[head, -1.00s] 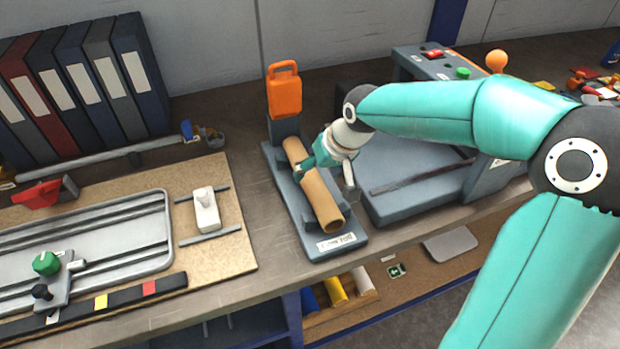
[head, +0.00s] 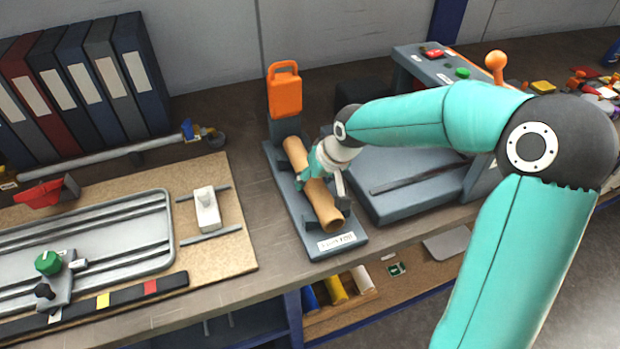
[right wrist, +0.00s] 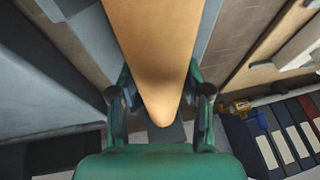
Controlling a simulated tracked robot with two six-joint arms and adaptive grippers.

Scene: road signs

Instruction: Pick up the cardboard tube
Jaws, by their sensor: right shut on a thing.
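The tan cardboard tube (head: 322,205) lies lengthwise over a dark grey stand (head: 347,243) with a white label at its front. My right gripper (head: 311,172) is at the middle to far part of the tube, its fingers on either side. In the right wrist view the tube (right wrist: 152,45) runs between the green-and-dark fingers (right wrist: 160,105), which are shut on it. I cannot tell whether the tube is clear of its supports. My left gripper is not in view.
An orange handled block (head: 285,93) stands at the stand's far end. A grey machine (head: 400,180) with a red switch and an orange knob is close on the right. A board with a grey tray (head: 110,235) and a white block (head: 207,212) lies left. Binders (head: 90,85) stand behind.

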